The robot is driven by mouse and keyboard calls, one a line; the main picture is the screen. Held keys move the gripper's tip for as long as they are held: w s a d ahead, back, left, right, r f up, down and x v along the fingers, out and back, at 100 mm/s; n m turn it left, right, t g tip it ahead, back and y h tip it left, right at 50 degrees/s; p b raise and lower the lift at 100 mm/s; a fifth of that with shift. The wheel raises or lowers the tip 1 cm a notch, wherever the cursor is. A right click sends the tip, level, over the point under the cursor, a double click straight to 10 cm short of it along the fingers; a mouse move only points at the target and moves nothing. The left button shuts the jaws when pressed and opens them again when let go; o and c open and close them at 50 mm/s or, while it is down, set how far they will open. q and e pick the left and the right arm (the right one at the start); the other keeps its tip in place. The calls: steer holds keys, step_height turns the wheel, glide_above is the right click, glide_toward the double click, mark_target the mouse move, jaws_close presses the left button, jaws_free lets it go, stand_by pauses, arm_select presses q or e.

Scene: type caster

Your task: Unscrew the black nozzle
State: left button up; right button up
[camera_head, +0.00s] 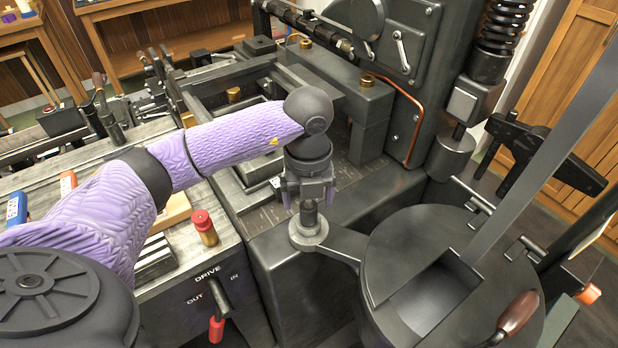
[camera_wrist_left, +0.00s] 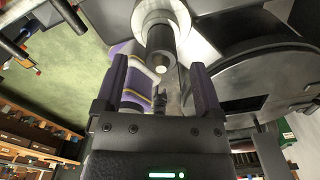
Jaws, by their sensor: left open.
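The black nozzle (camera_head: 309,213) is a short dark cylinder standing upright on a round grey fitting (camera_head: 309,236) at the end of a spout-like arm. My left gripper (camera_head: 308,196) points down directly above it, fingers spread to either side of the nozzle's top. In the left wrist view the nozzle (camera_wrist_left: 161,50) lies between the fingertips of the open gripper (camera_wrist_left: 158,70), with the pale round fitting (camera_wrist_left: 162,18) beyond it. I cannot tell whether either finger touches it. My right gripper is not in view.
A large round dark pot lid (camera_head: 400,245) with a wooden-handled lever (camera_head: 517,313) stands right of the nozzle. The dark machine column (camera_head: 415,70) rises behind. A bench with a red-topped brass piece (camera_head: 204,228) and a red-handled drive lever (camera_head: 217,325) is at left.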

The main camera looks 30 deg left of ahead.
mark_target(308, 205)
arm_select(q)
step_height(308, 205, down, 4)
steer(key=shift+f+b, duration=0.25)
steer(key=shift+b, duration=0.05)
jaws_close()
steer(key=shift+c, duration=1.6)
jaws_free()
